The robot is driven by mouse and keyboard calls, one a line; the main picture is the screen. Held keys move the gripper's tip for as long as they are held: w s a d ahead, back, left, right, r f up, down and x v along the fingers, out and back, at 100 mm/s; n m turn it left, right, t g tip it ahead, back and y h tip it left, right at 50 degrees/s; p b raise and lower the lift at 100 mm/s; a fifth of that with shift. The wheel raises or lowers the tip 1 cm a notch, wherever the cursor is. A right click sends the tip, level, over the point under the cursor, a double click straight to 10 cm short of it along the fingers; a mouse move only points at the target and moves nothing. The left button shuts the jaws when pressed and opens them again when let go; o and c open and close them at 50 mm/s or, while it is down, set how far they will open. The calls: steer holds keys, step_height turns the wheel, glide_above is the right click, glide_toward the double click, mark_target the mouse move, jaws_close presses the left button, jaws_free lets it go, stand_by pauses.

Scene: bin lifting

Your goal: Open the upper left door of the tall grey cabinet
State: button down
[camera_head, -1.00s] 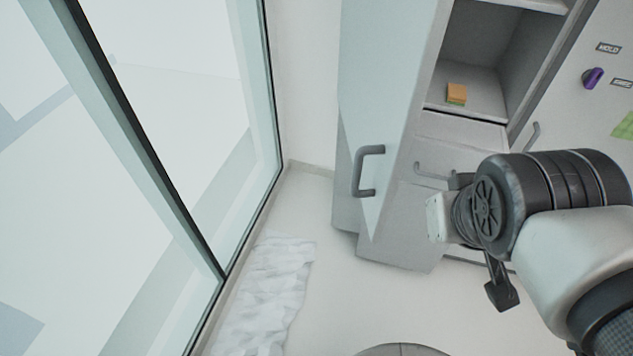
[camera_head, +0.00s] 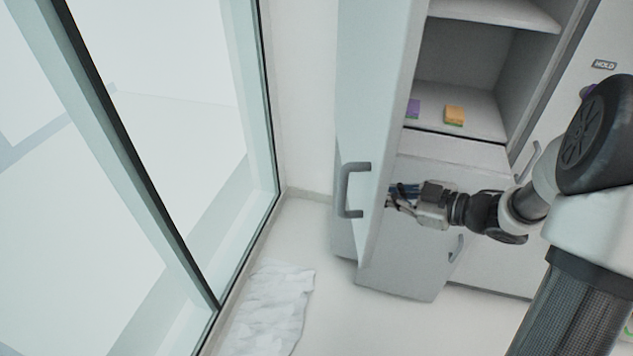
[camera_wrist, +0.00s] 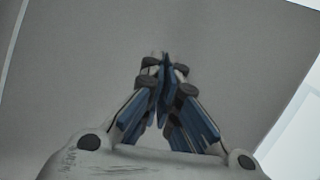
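The upper left door (camera_head: 369,95) of the tall grey cabinet stands swung open to the left, its grey handle (camera_head: 346,190) on the face turned away from the compartment. My gripper (camera_head: 389,196) is at the inner side of this door, near its lower part. In the wrist view the fingers (camera_wrist: 163,62) meet at their tips with nothing seen between them, and a plain grey surface fills the view behind. Whether the fingertips touch the door I cannot tell.
The open compartment (camera_head: 470,65) holds an orange sponge (camera_head: 454,115) and a purple sponge (camera_head: 413,108). A lower door (camera_head: 408,265) with a handle is below. A glass wall (camera_head: 170,150) stands left, with a crumpled white sheet (camera_head: 268,305) on the floor beside it.

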steer(key=s+a+f+n+g+y, duration=0.1)
steer(key=s+f+n+g+y, duration=0.15)
steer(key=s+g+y, duration=0.55)
steer(key=a+t+h+b, duration=0.1)
steer(key=a+t+b, duration=0.2)
steer(key=a, duration=1.1)
steer(key=shift+w+m+h, duration=0.35)
steer(key=shift+w+h, duration=0.05)
steer(key=w+a, duration=0.4)
steer(key=a, duration=1.2)
steer(key=shift+w+p, duration=0.2)
steer(key=shift+p, duration=0.1)
steer(key=shift+d, duration=0.1)
